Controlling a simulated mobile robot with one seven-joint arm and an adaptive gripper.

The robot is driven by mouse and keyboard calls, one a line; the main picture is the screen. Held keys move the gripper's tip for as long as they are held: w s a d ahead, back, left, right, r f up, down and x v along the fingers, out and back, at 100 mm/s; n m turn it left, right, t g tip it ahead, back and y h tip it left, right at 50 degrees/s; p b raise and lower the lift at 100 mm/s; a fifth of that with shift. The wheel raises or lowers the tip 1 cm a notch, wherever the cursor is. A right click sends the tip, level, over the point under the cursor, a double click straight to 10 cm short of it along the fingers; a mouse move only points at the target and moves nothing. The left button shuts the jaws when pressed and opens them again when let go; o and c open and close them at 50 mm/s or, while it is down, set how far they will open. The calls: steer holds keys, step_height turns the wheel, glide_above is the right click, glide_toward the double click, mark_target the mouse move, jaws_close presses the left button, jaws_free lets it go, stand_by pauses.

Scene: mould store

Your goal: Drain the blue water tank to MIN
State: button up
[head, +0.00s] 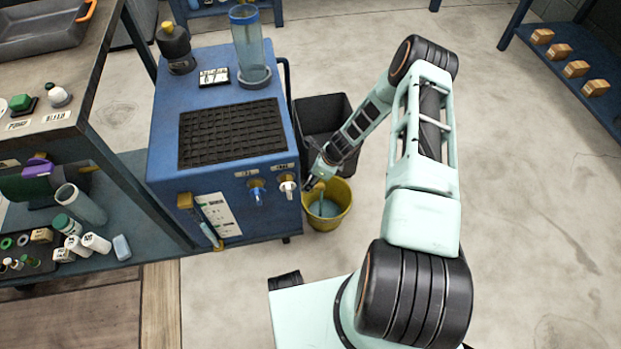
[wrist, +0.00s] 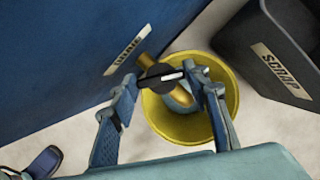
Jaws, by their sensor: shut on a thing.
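The blue water tank (head: 165,130) is a cabinet with a black grate on top. A sight tube (head: 207,222) with a white scale stands on its front; I cannot read its level or marks. In the wrist view, my gripper (wrist: 162,80) is shut on a black drain knob (wrist: 160,77) with a white pointer line, on a brass drain pipe (wrist: 148,62). A label (wrist: 124,51), too blurred to read surely, is beside it. The yellow bucket (head: 340,216) stands below the brass spout and holds some bluish water. In the head view, my gripper (head: 312,182) hides the knob.
A blue tap (head: 257,192) and a white tap (head: 288,187) are on the tank front. A black scrap bin (head: 318,108) stands behind the bucket. A clear cylinder (head: 250,45) stands on the tank. A crowded shelf is at left.

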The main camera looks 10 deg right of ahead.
stand_by(0.3)
steer(key=o, duration=1.2)
steer(key=shift+c, duration=0.2)
steer(key=v, duration=1.2)
steer(key=shift+s, duration=0.1)
